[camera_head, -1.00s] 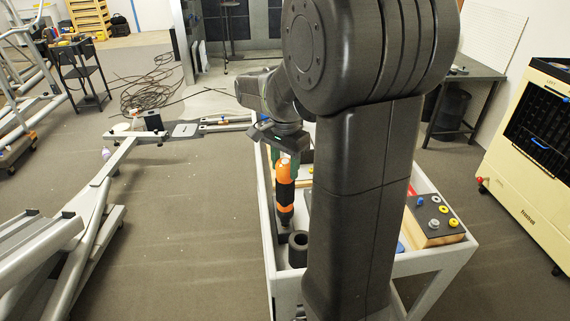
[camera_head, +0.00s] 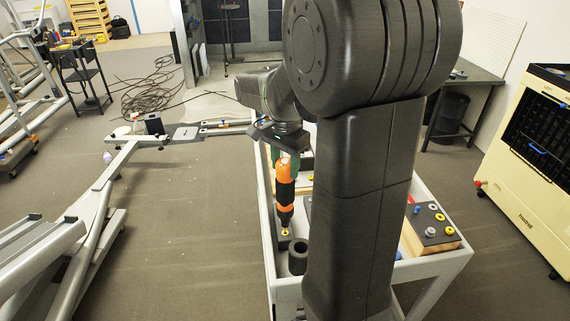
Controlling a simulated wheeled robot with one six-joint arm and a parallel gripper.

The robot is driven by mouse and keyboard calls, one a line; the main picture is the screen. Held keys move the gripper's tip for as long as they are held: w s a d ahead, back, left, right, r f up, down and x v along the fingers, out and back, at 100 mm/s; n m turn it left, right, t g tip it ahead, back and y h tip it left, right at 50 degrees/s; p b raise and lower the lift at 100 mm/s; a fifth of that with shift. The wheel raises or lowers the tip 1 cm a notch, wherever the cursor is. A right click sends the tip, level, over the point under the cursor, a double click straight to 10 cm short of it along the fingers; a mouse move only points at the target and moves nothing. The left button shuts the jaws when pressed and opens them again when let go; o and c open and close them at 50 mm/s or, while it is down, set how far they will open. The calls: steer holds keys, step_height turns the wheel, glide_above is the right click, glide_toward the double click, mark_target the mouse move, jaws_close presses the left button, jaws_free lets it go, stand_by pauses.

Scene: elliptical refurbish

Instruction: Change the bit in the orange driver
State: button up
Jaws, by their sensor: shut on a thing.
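The orange driver (camera_head: 285,192), with a black middle band, hangs upright below my wrist. My gripper (camera_head: 284,160), with green fingers, is shut on its upper end. A small yellow ring (camera_head: 285,232) shows at the driver's lower tip, just above a dark block in the cart; I cannot tell if the tip touches it. A bit block (camera_head: 432,240) with a dark top stands at the cart's right side. It carries several small blue, yellow and grey collared pieces. My arm hides the middle of the cart.
The pale cart (camera_head: 268,235) has a raised rim around the driver. A black open cylinder (camera_head: 298,256) stands close to the driver's lower right. A grey metal frame (camera_head: 100,200) lies on the floor at left. A cream cabinet (camera_head: 535,150) stands at right.

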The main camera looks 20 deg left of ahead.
steer(key=shift+r+p, duration=2.65)
steer(key=shift+r, duration=0.65)
steer(key=shift+f, duration=0.1)
